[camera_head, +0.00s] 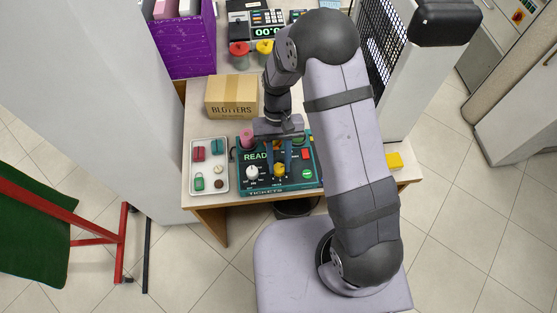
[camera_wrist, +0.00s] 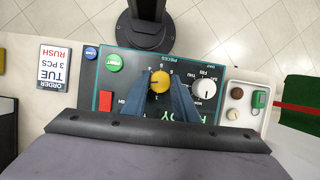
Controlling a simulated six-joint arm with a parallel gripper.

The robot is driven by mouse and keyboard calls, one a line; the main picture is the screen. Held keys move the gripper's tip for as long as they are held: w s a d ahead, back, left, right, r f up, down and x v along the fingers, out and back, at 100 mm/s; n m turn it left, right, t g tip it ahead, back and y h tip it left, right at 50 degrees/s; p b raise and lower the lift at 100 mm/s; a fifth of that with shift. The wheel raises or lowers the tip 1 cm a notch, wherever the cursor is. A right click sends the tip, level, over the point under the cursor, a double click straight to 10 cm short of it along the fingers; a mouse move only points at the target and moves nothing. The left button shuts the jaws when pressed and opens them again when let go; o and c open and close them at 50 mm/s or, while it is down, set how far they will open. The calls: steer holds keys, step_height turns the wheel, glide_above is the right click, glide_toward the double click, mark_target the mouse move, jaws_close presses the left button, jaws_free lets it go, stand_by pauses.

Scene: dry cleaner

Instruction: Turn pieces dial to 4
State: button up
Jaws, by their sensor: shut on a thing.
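The ticket machine (camera_head: 246,184) is a dark green panel on the counter; it also shows upside down in the wrist view (camera_wrist: 128,60). Its yellow dial (camera_wrist: 159,82), with small numbers around it, is the likely pieces dial. My gripper (camera_wrist: 160,86) points down at the panel, its two blue fingers shut on the yellow dial from both sides. A dark pointer mark shows on the dial's left side in the wrist view; the number it faces is too small to read. A white dial (camera_wrist: 204,89) with day letters sits beside it, apart from the fingers.
A green PRINT button (camera_wrist: 114,63), a blue button (camera_wrist: 91,52) and a red switch (camera_wrist: 106,101) are on the panel. An order card (camera_wrist: 54,68) reads TUE, 3 PCS, RUSH. A white tray (camera_head: 223,145) of small items and a BLOTTERS box (camera_head: 232,91) stand close by.

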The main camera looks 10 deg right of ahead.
steer(key=m+y, duration=0.1)
steer(key=m, duration=0.1)
steer(key=m+t+y, duration=0.1)
steer(key=m, duration=0.2)
steer(key=shift+d+r+m+p, duration=0.15)
steer(key=shift+m+p, duration=0.15)
steer(key=shift+p, duration=0.1)
steer(key=m+t+y, duration=0.1)
steer(key=m, duration=0.4)
steer(key=shift+s+d+m, duration=0.1)
steer(key=shift+m, duration=0.2)
steer(key=shift+t, duration=0.3)
steer(key=o, duration=1.1)
steer(key=shift+y, duration=0.3)
steer(key=shift+c, duration=0.2)
steer(key=b+v, duration=0.1)
steer(key=v, duration=0.6)
